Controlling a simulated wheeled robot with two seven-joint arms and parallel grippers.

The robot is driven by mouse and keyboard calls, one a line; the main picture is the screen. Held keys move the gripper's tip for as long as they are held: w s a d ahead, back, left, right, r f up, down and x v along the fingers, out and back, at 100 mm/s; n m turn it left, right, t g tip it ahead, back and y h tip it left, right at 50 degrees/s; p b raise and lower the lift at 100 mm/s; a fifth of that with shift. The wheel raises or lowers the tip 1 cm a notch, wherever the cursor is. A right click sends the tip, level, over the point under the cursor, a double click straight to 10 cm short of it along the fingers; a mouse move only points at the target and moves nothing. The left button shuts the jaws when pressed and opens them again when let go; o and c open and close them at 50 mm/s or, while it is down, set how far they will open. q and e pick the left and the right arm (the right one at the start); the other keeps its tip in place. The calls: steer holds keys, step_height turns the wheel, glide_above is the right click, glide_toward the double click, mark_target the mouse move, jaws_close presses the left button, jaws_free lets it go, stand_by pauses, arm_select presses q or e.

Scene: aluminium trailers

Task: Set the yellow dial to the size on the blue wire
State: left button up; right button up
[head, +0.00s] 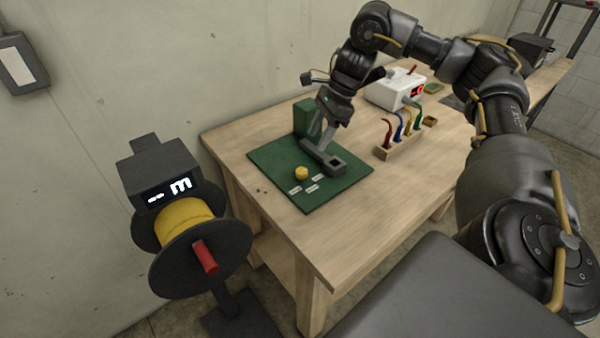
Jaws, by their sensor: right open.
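The yellow dial (301,173) is a small round knob on the green mat (270,158), with small white labels (312,187) around its front side; their text is too small to read. A blue curved piece (398,130), perhaps the blue wire, stands in a wooden block (399,146) between a red and a yellow one; no size can be read on it. My right gripper (321,141) points down over the mat, open, behind and right of the dial, by a grey block-like part (326,160). Whether it touches that part I cannot tell. My left gripper is out of view.
A white box with a red display (397,89) stands at the back of the wooden table (330,225). A green block (304,117) stands at the mat's back corner. A yellow spool (186,222) on a dark stand is left of the table. The table's front is clear.

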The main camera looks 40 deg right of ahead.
mark_target(303, 170)
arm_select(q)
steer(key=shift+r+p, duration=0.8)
arm_select(e)
steer(key=x, duration=1)
steer(key=shift+f, duration=0.3)
steer(key=c, duration=1)
steer(key=shift+o, duration=0.2)
steer(key=shift+s, duration=0.1)
